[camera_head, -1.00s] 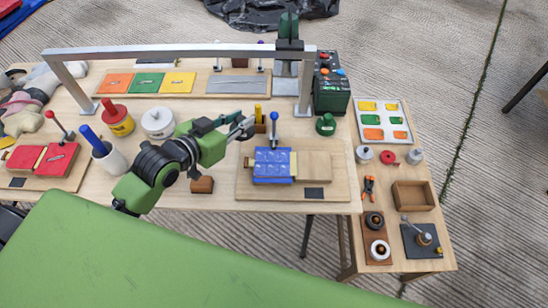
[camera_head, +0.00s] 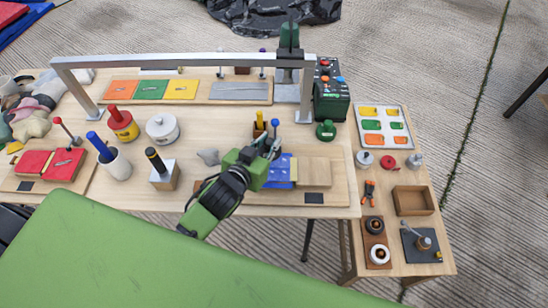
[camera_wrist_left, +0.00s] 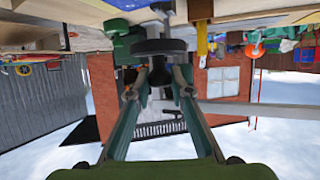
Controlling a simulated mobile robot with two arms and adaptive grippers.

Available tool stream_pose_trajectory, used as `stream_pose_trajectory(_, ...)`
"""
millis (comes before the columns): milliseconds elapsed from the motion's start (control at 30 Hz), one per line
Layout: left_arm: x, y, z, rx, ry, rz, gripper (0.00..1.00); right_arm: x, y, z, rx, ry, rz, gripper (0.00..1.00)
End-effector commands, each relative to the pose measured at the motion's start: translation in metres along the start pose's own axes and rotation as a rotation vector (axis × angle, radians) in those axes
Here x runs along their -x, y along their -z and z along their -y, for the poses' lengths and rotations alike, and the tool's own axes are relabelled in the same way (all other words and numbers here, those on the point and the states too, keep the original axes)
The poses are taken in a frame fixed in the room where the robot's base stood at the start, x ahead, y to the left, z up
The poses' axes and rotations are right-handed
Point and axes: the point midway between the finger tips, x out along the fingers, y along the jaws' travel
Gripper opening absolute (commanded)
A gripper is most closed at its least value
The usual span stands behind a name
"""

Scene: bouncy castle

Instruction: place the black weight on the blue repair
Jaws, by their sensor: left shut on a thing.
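The blue repair (camera_head: 287,181) lies on a wooden board (camera_head: 333,190) at the front right of the long table. Its left part is hidden behind my left gripper. My left gripper (camera_head: 270,148) is over the left and back edge of the repair, next to a blue-knobbed lever (camera_head: 275,124). In the left wrist view, my left gripper (camera_wrist_left: 158,88) is shut on the black weight (camera_wrist_left: 158,47), a dark disc beyond the fingertips. I cannot make out the weight in the head view, nor whether it touches the repair. My right gripper is not in view.
A metal gantry (camera_head: 180,57) spans the table. A green knob (camera_head: 326,130) and a control box (camera_head: 331,100) stand to the right.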

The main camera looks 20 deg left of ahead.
Motion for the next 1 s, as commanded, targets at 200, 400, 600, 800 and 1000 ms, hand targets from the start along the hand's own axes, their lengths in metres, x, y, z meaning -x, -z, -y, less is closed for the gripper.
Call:
stream_pose_trajectory(200, -0.001, -0.017, -0.013, -0.001, -0.001, -0.005, 0.0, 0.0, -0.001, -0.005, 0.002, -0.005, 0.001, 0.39)
stream_pose_trajectory(400, -0.005, -0.041, -0.021, -0.002, -0.001, -0.001, 0.0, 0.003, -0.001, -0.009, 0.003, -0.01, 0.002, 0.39)
stream_pose_trajectory(600, -0.012, -0.055, -0.021, -0.001, -0.003, -0.006, 0.0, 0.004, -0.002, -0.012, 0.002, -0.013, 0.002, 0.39)
stream_pose_trajectory(800, -0.012, -0.055, -0.021, -0.001, -0.003, -0.006, 0.0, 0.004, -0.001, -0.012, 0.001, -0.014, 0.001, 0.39)
stream_pose_trajectory(1000, -0.013, -0.059, -0.021, -0.001, -0.002, -0.001, 0.37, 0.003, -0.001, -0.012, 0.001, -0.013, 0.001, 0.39)
